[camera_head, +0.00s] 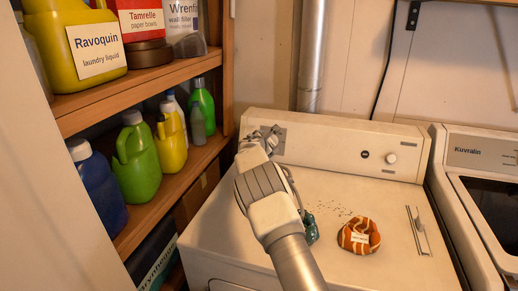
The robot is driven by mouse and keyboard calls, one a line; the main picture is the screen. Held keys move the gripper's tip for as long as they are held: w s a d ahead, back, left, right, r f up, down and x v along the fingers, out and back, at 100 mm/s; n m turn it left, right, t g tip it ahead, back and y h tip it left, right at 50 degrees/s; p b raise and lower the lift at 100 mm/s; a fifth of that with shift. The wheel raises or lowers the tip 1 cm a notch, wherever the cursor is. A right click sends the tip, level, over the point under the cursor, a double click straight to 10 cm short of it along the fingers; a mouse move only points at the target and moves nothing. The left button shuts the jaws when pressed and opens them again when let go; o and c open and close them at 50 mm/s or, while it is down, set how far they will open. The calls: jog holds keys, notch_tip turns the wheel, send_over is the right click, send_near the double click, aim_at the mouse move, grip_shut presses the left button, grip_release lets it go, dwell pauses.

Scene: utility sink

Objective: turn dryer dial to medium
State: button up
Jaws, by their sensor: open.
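The white dryer (225,235) stands in the middle, with a raised control panel (320,147) along its back. A grey plate (281,146) shows at the panel's left end, partly behind my gripper (268,133). My gripper is open and close in front of this plate. Any dial there is hidden by it, and I cannot tell whether it touches one. A round white knob (391,158) sits toward the panel's right end, with a small dark button (364,154) to its left. My gripper is well left of both. I cannot read a setting.
An orange-and-white cloth ring (352,245), a teal item (310,228) and a thin tray (418,238) lie on the dryer top. Wooden shelves (175,82) with bottles stand close at left. A second machine (478,151) stands at right. A metal duct (311,55) rises behind.

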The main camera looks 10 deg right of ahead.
jog(key=b+v, duration=0.4)
jog(key=v, duration=1.1)
jog(key=shift+b, duration=0.3)
